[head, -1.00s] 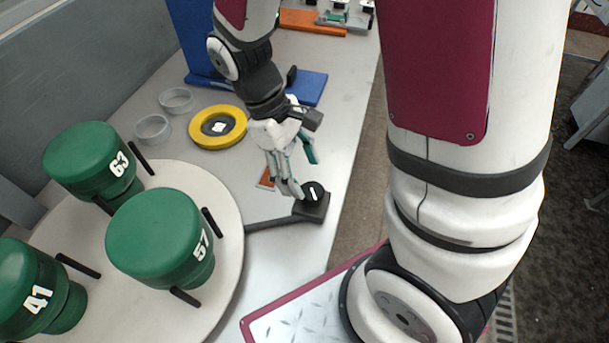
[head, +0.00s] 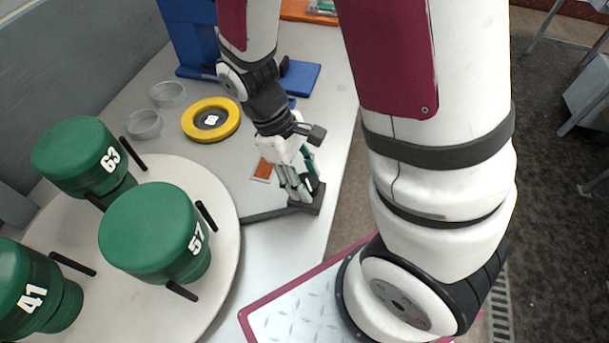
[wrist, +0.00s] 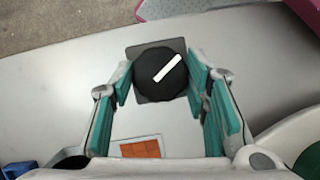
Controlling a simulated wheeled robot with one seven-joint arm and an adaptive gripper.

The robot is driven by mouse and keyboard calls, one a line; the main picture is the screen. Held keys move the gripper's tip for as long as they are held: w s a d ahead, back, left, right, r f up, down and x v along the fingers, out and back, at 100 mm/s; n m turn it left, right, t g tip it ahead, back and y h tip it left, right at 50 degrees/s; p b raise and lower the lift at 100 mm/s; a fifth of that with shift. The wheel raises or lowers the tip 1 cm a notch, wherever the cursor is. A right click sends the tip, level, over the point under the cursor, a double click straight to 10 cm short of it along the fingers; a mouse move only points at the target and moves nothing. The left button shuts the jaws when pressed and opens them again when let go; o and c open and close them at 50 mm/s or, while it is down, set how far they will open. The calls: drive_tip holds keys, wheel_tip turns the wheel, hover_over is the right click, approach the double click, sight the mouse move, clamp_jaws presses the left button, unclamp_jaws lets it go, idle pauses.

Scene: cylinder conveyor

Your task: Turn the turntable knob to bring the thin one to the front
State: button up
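The knob (wrist: 160,74) is black and round with a white pointer bar, set on a dark square base. In the head view its base (head: 312,204) sits at the table edge, and my gripper hides most of the knob. My gripper (head: 300,192) reaches down over it. In the wrist view the gripper (wrist: 160,92) is open, with one green-padded finger on each side of the knob; I cannot tell whether they touch it. The turntable (head: 222,262) is pale and round. It bears green cylinders marked 63 (head: 80,155), 57 (head: 150,235) and 41 (head: 30,285), with black dividers between.
A yellow ring (head: 232,128) with a dark numbered centre lies behind the turntable, beside two clear rings (head: 145,124) (head: 168,94). A blue stand (head: 190,35) is at the back. An orange card (head: 262,170) lies near the knob. A dark bar runs from the knob base towards the turntable.

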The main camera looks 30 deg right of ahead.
drive_tip(key=shift+m+p, duration=0.3)
drive_tip(key=shift+m, duration=0.1)
drive_tip(key=o, duration=1.1)
drive_tip(key=v, duration=1.2)
drive_tip(key=shift+w+d, duration=0.1)
drive_tip(key=shift+w, duration=0.05)
